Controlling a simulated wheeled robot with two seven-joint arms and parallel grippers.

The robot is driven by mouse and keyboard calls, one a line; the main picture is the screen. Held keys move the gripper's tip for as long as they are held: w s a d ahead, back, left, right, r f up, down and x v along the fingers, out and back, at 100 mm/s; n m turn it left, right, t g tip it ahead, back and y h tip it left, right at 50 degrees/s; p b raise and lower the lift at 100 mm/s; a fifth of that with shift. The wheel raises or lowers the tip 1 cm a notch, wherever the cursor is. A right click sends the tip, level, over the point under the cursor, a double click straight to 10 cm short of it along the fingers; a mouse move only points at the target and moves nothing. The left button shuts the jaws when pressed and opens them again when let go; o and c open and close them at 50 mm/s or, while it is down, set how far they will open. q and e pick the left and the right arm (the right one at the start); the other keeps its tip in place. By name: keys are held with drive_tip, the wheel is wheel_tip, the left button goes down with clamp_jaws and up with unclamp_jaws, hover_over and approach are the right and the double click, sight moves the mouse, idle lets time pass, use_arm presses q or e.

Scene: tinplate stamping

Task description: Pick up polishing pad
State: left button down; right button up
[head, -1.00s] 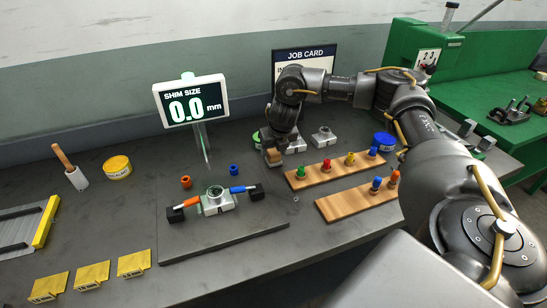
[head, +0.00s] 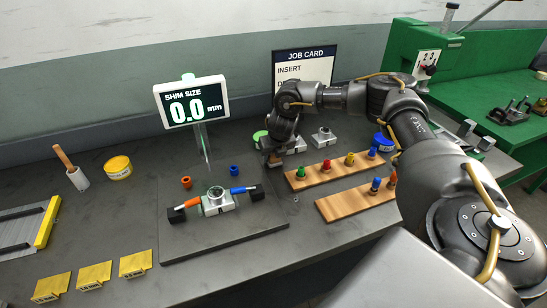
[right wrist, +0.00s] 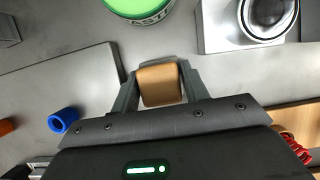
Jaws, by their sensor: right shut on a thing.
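The polishing pad appears to be the tan-brown block (right wrist: 160,85) between the fingers of my right gripper (right wrist: 160,88) in the right wrist view. The fingers are shut on it, one on each side. In the head view my right gripper (head: 275,158) points down at the bench behind the peg boards, and the pad is mostly hidden by it. I cannot tell whether the pad touches the bench. My left gripper is not in view.
A green-lidded tin (right wrist: 138,6) and a metal block with a round opening (right wrist: 250,22) stand close beyond the gripper. A blue ring (right wrist: 63,121) lies to its left. Wooden boards with coloured pegs (head: 335,168) are to the right; a dark mat (head: 250,235) lies in front.

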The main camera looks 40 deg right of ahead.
drive_tip(key=shift+r, duration=0.55)
wheel_tip(320, 180, up, 2)
drive_tip(key=shift+r, duration=0.15)
drive_tip(key=s+a+r, duration=0.9)
drive_tip(key=s, duration=0.1)
drive_tip(key=shift+s+a+r+p, duration=0.2)
drive_tip(key=shift+r+p, duration=0.15)
drive_tip(key=shift+p, duration=0.05)
